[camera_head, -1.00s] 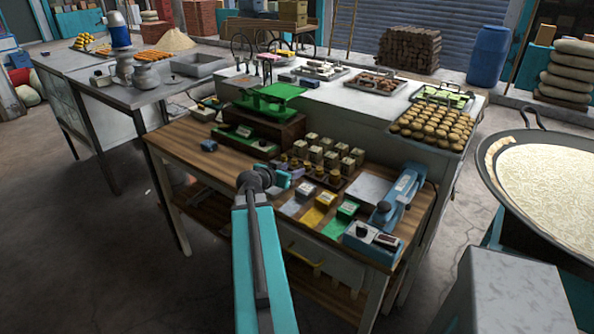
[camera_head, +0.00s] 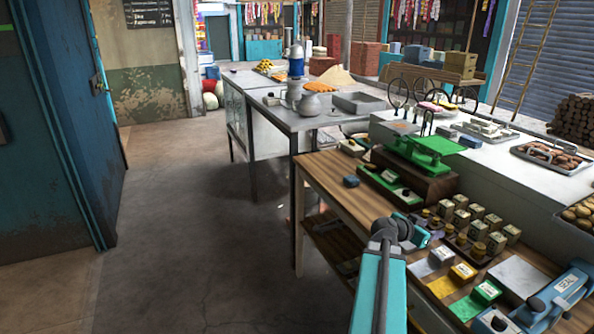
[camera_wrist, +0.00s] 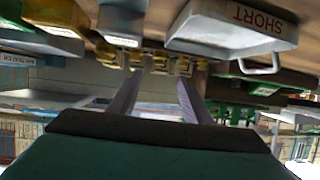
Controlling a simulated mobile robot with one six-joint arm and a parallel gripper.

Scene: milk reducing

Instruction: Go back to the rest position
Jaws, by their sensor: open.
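My gripper shows in the wrist view (camera_wrist: 158,92) with its two fingers apart and nothing between them. The wrist picture looks upside down. Beyond the fingers are several small yellow-topped jars (camera_wrist: 152,58) and a grey bin marked SHORT (camera_wrist: 235,28). In the head view my teal arm rises from the bottom edge, and its end is over the near side of the wooden workbench (camera_head: 328,190). The gripper's fingers are mostly hidden there behind the arm's joint.
The workbench holds a green scale (camera_head: 425,150), several small boxes (camera_head: 476,212), coloured cards and a blue sealer (camera_head: 562,290). A metal table (camera_head: 285,120) with a kettle (camera_head: 309,104) stands behind. Open floor (camera_head: 190,240) lies left, beside a blue door (camera_head: 60,130).

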